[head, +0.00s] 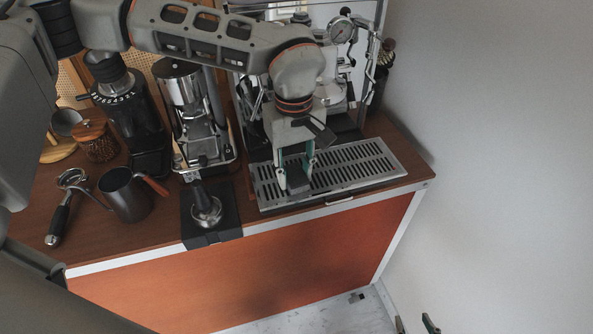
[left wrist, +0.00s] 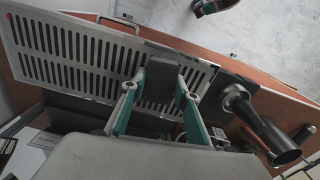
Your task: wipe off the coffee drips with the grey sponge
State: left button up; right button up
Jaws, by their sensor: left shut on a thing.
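My left gripper (head: 297,172) is over the drip tray of the espresso machine, shut on the grey sponge (head: 298,184). The sponge is a dark grey block; in the left wrist view (left wrist: 161,78) it sits between the green-lined fingers. The slotted metal drip tray (head: 370,163) lies right under it; I cannot tell whether the sponge touches the slats. I cannot make out any coffee drips; the sponge and gripper hide part of the tray. My right gripper (head: 415,323) shows only its fingertips at the bottom edge of the head view, apart and empty, low over the floor.
The espresso machine rises behind the tray; a wall (head: 500,130) bounds the right.

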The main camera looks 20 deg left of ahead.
pick_arm(q)
jog(key=shift+s+a+r+p, duration=0.1)
jog(key=shift+r+p, duration=0.15)
jog(key=shift+r, duration=0.15)
jog(key=shift+s+a+r+p, duration=0.1)
jog(key=shift+r+p, duration=0.15)
jog(key=shift+r, duration=0.1)
jog(key=shift+w+d+r, duration=0.1)
jog(key=shift+w+r, duration=0.05)
jog(key=shift+r, duration=2)
jog(key=shift+r, duration=1.55)
jog(key=shift+f, duration=0.1)
